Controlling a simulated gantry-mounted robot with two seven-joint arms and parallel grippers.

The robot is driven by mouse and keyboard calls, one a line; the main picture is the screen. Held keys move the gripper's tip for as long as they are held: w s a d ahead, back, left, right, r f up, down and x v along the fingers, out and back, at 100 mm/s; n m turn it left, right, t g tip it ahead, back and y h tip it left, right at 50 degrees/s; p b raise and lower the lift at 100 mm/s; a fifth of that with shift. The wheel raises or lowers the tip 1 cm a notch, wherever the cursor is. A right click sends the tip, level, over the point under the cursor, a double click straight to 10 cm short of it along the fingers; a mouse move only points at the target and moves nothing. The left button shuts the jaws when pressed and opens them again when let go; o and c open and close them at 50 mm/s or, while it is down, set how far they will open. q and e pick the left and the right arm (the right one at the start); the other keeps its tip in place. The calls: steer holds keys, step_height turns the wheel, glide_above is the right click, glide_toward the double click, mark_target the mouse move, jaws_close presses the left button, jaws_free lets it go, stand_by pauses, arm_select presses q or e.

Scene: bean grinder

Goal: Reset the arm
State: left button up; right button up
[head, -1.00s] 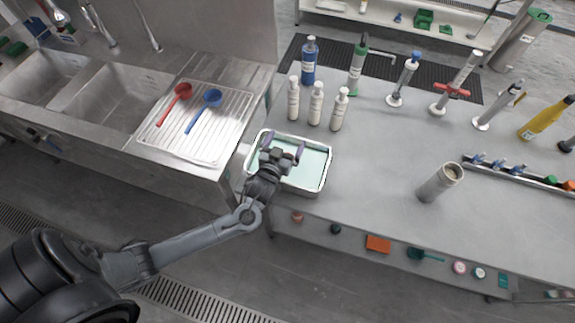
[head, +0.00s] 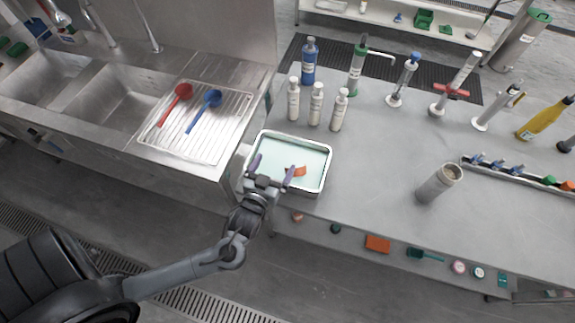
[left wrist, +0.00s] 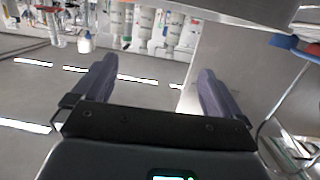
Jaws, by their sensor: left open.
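My left gripper (head: 270,168) is open and empty, with its two purple-grey fingers apart over the near edge of a metal tray (head: 328,172). The fingers also show spread in the left wrist view (left wrist: 155,88), with nothing between them. The tray holds a pale green surface, and a small orange object (head: 299,171) shows in it beside the gripper's right finger. My left arm reaches in from the lower left. My right gripper is not in view.
Several white bottles (head: 316,104) and a blue bottle (head: 309,62) stand behind the tray. Red (head: 175,104) and blue (head: 204,110) scoops lie on the drainboard at left.

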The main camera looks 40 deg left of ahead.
arm_select(q)
steer(key=shift+s+d+r, duration=0.1)
steer(key=shift+s+d, duration=0.05)
steer(key=shift+s, duration=0.2)
steer(key=s+d+f+m+g+h, duration=0.1)
steer(key=s+d+m+g+h, duration=0.25)
steer(key=s+g, duration=0.35)
steer(key=s+d+f+m+g+h, duration=0.15)
steer(key=s+d+g, duration=0.25)
steer(key=s, duration=0.4)
step_height(320, 180, up, 26)
steer(key=p, duration=2.5)
steer(key=shift+s+f+m+g, duration=0.15)
steer(key=shift+s+m+g, duration=0.25)
steer(key=shift+d, duration=0.1)
